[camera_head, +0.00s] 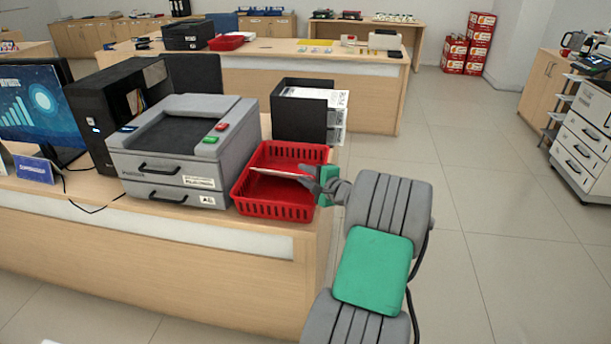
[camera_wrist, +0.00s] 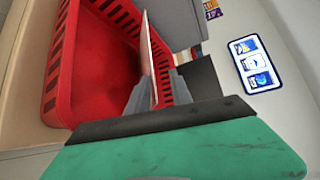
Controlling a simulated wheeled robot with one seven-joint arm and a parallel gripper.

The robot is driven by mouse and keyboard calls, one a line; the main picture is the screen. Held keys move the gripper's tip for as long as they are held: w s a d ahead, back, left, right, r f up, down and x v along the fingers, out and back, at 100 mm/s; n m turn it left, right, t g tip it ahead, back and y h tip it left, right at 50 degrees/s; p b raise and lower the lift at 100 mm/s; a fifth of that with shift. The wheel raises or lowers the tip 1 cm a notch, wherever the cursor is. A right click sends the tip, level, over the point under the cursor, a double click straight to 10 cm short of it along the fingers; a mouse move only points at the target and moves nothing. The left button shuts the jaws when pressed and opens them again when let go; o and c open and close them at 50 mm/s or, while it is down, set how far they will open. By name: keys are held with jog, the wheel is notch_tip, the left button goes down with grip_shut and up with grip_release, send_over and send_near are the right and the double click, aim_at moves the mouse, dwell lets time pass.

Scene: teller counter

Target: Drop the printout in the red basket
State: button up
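The printout is a thin, pale sheet (camera_head: 278,173) held over the red basket in the head view. In the wrist view the printout (camera_wrist: 151,55) shows edge-on, between my fingers. My gripper (camera_head: 312,178) is shut on its near edge, at the basket's right side; it also shows in the wrist view (camera_wrist: 154,92). The red basket (camera_head: 272,210) stands on the counter to the right of the grey printer. In the wrist view the basket (camera_wrist: 62,60) is at the left, and its visible floor is bare. Whether the sheet touches the basket is unclear.
The grey printer (camera_head: 180,150) stands close to the basket's left side. A black file holder with papers (camera_head: 305,110) stands behind the basket. The counter (camera_head: 250,243) ends just right of the basket, with open floor (camera_head: 500,200) beyond.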

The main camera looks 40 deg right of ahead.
jog(key=shift+s, duration=0.1)
jog(key=v, duration=0.7)
jog(key=shift+s, duration=0.3)
jog(key=shift+r, duration=0.1)
